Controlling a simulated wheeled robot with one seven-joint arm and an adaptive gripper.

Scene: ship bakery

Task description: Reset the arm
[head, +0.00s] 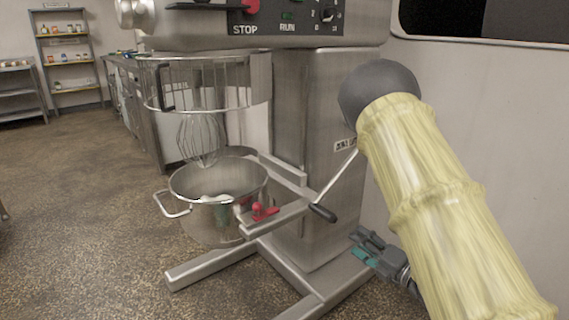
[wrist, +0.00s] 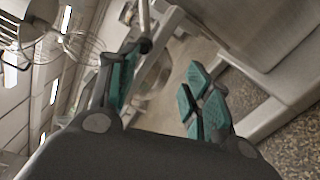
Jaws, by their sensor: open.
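My gripper (head: 367,248) is low at the right of the mixer in the head view, beside its column and above one leg of its base. In the wrist view the two teal-padded fingers (wrist: 160,88) are spread apart with nothing between them. My arm, in a pale yellow cover, fills the right side of the head view and hides part of the wall. The large floor mixer (head: 312,170) stands in front of me. Its lever with a black handle (head: 323,212) sticks out near my gripper; I cannot tell the exact gap.
A steel bowl (head: 186,186) sits in the mixer under a whisk (head: 203,138) and wire guard (head: 205,85). Shelves (head: 70,70) and a counter stand behind. Open floor (head: 80,200) lies at the left.

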